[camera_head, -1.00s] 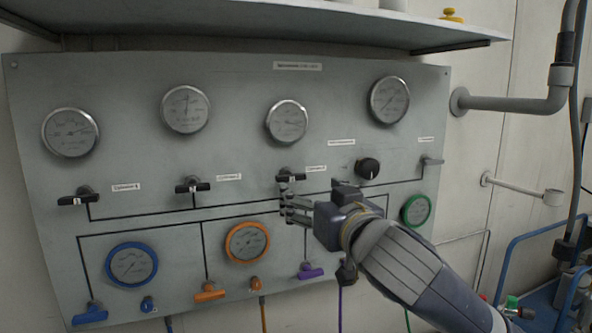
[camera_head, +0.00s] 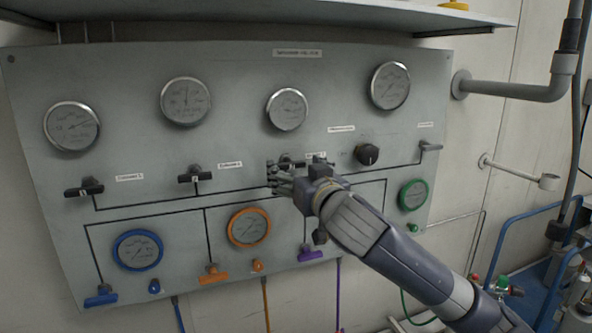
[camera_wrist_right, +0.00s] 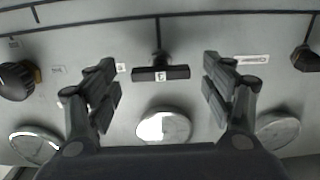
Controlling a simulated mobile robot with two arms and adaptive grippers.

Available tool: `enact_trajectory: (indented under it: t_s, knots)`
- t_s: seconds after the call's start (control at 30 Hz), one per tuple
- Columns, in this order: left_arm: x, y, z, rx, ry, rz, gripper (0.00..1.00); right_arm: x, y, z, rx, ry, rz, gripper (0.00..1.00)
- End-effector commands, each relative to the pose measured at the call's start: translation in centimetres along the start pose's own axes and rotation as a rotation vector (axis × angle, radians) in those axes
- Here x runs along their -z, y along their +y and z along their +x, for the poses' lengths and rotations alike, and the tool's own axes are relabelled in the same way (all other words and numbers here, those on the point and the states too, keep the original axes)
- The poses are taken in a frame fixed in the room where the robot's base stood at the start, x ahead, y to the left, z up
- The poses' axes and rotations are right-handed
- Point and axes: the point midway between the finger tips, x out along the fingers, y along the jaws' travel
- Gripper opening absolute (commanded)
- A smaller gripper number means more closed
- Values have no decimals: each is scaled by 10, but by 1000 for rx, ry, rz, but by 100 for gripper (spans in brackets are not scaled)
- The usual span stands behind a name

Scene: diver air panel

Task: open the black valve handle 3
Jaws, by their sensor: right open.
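The black valve handle 3 (camera_head: 291,163) is a black T-bar on the grey panel, below the third gauge, partly hidden by my gripper in the head view. In the right wrist view the handle (camera_wrist_right: 161,74) lies horizontal, with a small white label on its middle. My right gripper (camera_head: 272,178) is open in front of the handle. In the right wrist view its fingers (camera_wrist_right: 160,85) stand on either side of the bar, apart from its ends, with nothing held. My left gripper is not in view.
Two similar black handles (camera_head: 84,188) (camera_head: 195,175) sit to the left on the panel (camera_head: 130,75). Gauges line the panel above and below. A shelf (camera_head: 250,15) juts out overhead.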

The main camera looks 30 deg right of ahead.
Motion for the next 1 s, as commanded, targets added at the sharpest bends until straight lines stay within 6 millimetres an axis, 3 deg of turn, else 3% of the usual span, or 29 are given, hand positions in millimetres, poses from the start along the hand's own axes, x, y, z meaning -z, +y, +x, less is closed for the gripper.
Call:
enact_trajectory:
  t_s: [0.03,0.23,0.67,1.0]
  knots:
    - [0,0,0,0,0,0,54,0,0,0,0,0,0,75]
    - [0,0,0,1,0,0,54,0,0,0,0,0,0,31]
    - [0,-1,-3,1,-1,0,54,1,0,0,-1,-1,-55,31]
    - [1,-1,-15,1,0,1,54,2,1,0,0,-1,-300,31]
